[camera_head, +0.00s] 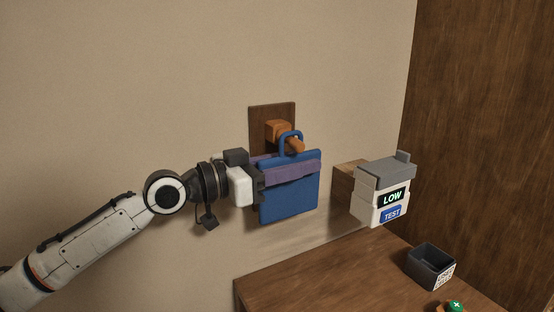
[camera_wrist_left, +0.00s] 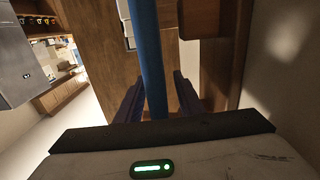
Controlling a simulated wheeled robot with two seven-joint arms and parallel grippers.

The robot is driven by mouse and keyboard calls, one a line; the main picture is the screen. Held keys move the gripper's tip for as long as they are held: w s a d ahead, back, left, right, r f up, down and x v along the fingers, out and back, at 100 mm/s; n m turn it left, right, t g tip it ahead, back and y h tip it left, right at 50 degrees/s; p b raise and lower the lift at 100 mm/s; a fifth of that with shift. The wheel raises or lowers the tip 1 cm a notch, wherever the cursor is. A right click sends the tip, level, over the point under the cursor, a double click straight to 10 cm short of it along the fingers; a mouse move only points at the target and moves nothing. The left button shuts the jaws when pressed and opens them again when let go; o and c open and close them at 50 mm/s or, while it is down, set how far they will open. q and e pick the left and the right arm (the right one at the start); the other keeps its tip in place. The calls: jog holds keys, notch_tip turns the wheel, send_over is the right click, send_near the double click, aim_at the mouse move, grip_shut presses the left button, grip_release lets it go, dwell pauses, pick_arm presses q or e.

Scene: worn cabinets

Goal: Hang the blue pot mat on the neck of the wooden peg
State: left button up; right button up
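The blue pot mat (camera_head: 290,203) hangs upright, its blue loop over the wooden peg (camera_head: 277,130). The peg's tip pokes out through the loop. The peg stands out from a dark wooden plate (camera_head: 258,121) on the wall. My left gripper (camera_head: 291,172) comes in from the left, one purple finger across the mat's front face. In the left wrist view the mat (camera_wrist_left: 151,55) shows edge-on between the two fingers (camera_wrist_left: 158,82), with narrow gaps on both sides, so the gripper is open around it. My right gripper is out of view.
A grey and white device (camera_head: 385,190) marked LOW and TEST is on the wall right of the mat. Below, a wooden surface (camera_head: 330,275) carries a dark open box (camera_head: 431,266) and a partly cut-off orange-green item (camera_head: 452,307). The wall left of the peg is bare.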

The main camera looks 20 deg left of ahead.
pick_arm(q)
jog(key=shift+w+d, duration=0.35)
grip_shut()
dwell(0.5)
jog(key=shift+c, duration=1.6)
grip_release()
